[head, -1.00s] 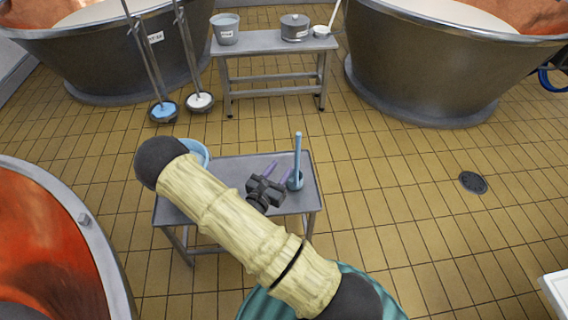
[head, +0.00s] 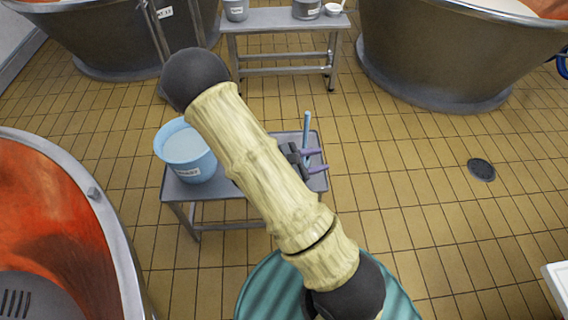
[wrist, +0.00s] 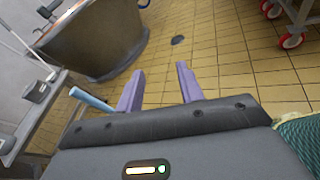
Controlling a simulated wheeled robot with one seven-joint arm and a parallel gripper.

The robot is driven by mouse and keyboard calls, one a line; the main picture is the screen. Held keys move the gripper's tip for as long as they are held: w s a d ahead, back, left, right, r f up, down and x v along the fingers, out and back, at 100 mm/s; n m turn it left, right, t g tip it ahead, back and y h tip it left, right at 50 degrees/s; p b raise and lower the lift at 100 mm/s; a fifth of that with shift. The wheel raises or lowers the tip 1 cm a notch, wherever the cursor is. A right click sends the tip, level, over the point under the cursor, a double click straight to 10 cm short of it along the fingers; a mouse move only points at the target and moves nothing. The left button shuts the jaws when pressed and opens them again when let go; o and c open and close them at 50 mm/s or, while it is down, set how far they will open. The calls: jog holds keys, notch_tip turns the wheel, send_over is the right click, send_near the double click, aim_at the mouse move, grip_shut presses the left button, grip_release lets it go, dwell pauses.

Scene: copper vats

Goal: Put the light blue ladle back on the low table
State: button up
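In the wrist view nothing is between the fingers of my gripper (wrist: 161,68). The ladle's handle (wrist: 92,99) shows there to the left, outside the fingers.
A light blue bucket (head: 186,150) stands on the table's left end. A bench (head: 280,42) with pots is behind. Large vats stand at back left, back right (head: 440,55) and near left (head: 60,230). The tiled floor to the right is open, with a drain (head: 481,170).

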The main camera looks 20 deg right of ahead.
jog(key=s+a+r+m+g+y, duration=0.3)
jog(key=s+a+m+g+y, duration=0.15)
jog(key=s+m+y, duration=0.4)
jog(key=w+a+r+m+t+y, duration=0.2)
jog(key=a+r+m+t+y, duration=0.4)
jog(key=a+r+m, duration=0.1)
jog(key=shift+w+r+m, duration=0.25)
jog(key=shift+m, duration=0.1)
jog(key=shift+a+y, duration=0.1)
jog(key=shift+y, duration=0.15)
jog(key=w+p+v, duration=0.1)
jog(key=p+v, duration=0.7)
jog(key=w+p+v, duration=0.2)
jog(key=p+v, duration=0.6)
jog(key=p, duration=0.1)
jog(key=shift+w+r, duration=0.25)
jog(key=shift+r, duration=0.5)
